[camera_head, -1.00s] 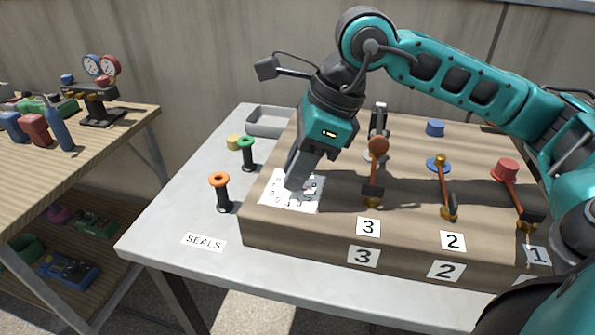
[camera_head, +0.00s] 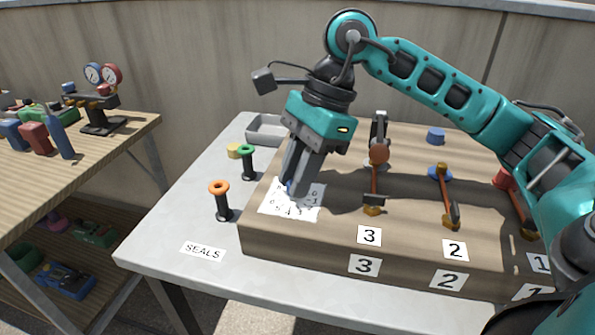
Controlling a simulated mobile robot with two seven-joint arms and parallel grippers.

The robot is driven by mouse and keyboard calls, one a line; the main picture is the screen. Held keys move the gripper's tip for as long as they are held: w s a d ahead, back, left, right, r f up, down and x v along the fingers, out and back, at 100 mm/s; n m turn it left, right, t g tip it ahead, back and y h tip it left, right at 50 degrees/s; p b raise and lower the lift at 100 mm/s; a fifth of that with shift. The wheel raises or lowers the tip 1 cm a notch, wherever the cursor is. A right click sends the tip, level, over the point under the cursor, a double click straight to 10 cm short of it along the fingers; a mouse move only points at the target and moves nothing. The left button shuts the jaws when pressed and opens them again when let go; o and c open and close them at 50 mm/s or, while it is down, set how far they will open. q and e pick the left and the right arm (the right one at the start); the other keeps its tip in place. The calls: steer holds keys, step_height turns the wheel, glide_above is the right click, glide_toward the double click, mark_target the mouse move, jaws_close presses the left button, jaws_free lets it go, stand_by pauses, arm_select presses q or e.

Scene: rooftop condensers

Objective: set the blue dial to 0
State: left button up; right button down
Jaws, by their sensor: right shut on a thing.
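The white dial card (camera_head: 281,208) with printed numbers lies on the left end of the brown wooden block (camera_head: 335,222). A small blue part of the dial (camera_head: 287,184) shows at my gripper's fingers; the rest of it is hidden. My right gripper (camera_head: 294,188) points down over the card and is shut on the dial. Digits including 0 and 1 show right of the fingers, and 4 and 5 below them. The dial's pointer setting cannot be read. My left gripper is not in view.
Levers by labels 3 (camera_head: 369,236), 2 (camera_head: 455,250) and 1 stand right of the card. An orange-topped spool (camera_head: 221,200) and a green-topped one (camera_head: 247,162) stand on the grey table, left of the block. A grey tray (camera_head: 266,130) is behind. A wooden bench (camera_head: 120,130) stands left.

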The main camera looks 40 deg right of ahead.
steer(key=c, duration=1)
jaws_free()
steer(key=p+v, duration=0.3)
steer(key=v, duration=1)
steer(key=shift+a, duration=0.1)
